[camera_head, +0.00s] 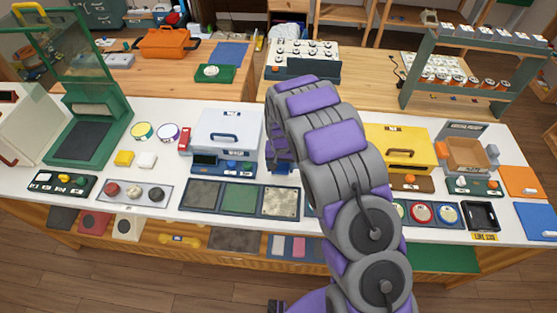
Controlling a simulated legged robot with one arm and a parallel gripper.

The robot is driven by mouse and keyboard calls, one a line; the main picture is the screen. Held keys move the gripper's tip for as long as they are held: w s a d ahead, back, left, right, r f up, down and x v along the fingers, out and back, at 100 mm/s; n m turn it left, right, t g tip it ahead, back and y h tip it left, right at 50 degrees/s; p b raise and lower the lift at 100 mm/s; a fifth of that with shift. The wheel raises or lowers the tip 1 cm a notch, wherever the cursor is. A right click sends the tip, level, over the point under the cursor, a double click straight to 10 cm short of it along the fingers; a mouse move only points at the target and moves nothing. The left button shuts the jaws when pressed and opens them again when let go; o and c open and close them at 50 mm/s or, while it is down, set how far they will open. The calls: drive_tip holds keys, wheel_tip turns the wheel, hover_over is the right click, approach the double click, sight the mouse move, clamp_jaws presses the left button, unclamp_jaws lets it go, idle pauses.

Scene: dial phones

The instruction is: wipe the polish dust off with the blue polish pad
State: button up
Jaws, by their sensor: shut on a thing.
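My gripper (281,160) points down behind the middle of the counter, partly hidden by my own arm. It is shut on a small blue thing (285,169), which looks like the blue polish pad; its lower edge is hard to make out. In front of it lies a dark tray with three square panels: a dark grey one (203,194), a green one (240,197) and a pale speckled one (280,202). The speckles on the pale panel may be the polish dust. The held thing is just behind the pale panel; I cannot tell whether it touches anything.
A white case (228,131) stands left of my gripper, with a dark blue tray (222,165) before it. A yellow case (398,146) is right of my arm. A tray of round knobs (133,192) lies left. My arm hides the counter's middle right.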

drive_tip(key=shift+d+r, duration=0.2)
drive_tip(key=shift+r, duration=1)
